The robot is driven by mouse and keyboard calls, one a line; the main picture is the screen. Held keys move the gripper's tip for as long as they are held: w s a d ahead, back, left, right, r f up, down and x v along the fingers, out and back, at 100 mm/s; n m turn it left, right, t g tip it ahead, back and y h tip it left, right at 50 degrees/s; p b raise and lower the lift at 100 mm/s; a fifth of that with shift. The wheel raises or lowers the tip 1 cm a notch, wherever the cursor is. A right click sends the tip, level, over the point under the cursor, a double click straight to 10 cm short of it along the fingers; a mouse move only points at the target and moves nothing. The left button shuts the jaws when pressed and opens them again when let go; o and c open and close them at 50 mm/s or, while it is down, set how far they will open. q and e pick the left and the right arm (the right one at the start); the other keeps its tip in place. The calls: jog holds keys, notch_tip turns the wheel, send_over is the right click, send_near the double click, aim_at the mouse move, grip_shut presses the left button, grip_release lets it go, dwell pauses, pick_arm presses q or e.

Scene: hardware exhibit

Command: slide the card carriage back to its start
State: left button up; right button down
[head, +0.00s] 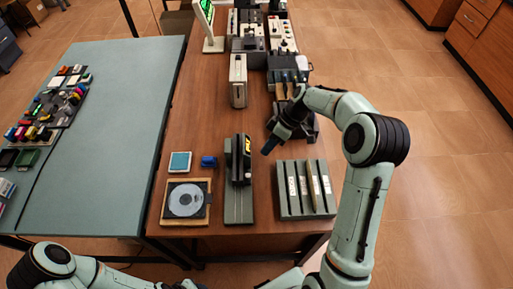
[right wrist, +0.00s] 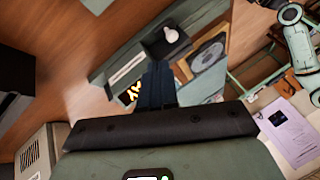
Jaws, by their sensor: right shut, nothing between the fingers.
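The card carriage (head: 238,160) is a dark upright block with yellow marks on its side. It sits at the far part of a long grey-green base (head: 239,208), whose near part is bare. My right gripper (head: 267,149) is shut and empty, just to the right of the carriage; whether they touch is unclear. In the right wrist view, the dark shut fingers (right wrist: 157,84) point at the base (right wrist: 128,67), close to the yellow marks, and hide part of it. My left arm shows at the lower left of the head view, but its gripper is not in view.
A slotted grey rack (head: 283,203) stands right of the base. A disc (head: 186,200) on a wooden tray, a teal square (head: 180,162) and a blue piece (head: 209,161) lie left. A white upright box (head: 238,80) stands behind. A grey-green table (head: 110,130) adjoins at left.

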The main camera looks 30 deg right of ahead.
aim_at(242, 158)
pick_arm(q)
jog(key=shift+r, duration=0.15)
pick_arm(e)
jog(key=x, duration=0.9)
jog(key=shift+a, duration=0.1)
jog(key=shift+s, duration=0.1)
